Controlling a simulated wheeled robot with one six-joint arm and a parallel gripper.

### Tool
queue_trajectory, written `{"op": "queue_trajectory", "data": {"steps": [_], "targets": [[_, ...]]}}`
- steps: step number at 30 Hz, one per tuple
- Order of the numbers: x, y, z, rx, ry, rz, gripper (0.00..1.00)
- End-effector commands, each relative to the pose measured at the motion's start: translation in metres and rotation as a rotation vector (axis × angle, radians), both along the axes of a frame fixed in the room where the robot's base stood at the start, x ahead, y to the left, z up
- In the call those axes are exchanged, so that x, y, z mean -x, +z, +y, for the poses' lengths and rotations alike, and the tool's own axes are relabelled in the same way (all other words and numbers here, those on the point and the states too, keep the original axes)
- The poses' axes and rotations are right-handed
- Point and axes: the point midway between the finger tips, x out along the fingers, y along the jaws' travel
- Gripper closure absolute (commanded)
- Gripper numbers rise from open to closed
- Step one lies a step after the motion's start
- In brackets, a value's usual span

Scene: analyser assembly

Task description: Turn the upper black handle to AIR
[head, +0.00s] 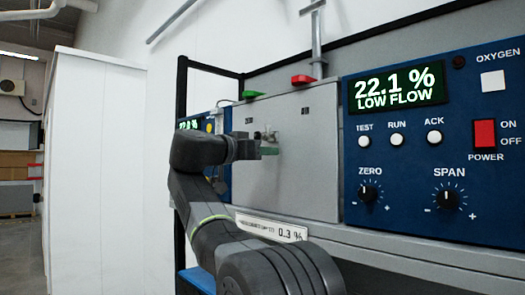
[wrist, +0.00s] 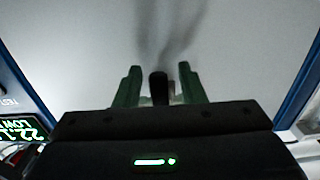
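A black handle (wrist: 158,86) shows in the wrist view between the two green fingers of my gripper (wrist: 159,72). The fingers are apart, with a gap on either side of the handle. In the head view my gripper (head: 268,146) is at the front of the grey panel (head: 308,165). My arm and gripper cover most of the fitting there, so the handle's direction cannot be told. Small dark labels on the panel are too small to read.
A blue analyser (head: 420,150) reading 22.1 % LOW FLOW, with knobs and a red power switch (head: 484,133), stands right of the panel. Green (head: 251,95) and red (head: 303,79) handles sit above the panel. A shelf edge (head: 400,250) runs below.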

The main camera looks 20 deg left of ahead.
Motion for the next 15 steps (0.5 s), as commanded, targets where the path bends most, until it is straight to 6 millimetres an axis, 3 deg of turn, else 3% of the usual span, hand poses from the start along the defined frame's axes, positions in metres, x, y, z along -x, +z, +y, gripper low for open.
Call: {"op": "queue_trajectory", "data": {"steps": [6, 12, 15], "targets": [[-0.0001, -0.0003, 0.0001, 0.0, 0.0, 0.0, 0.64], [0.0001, -0.0002, 0.0, 0.0, 0.0, 0.0, 1.0], [0.0001, -0.0001, -0.0001, 0.0, 0.0, 0.0, 1.0]]}}
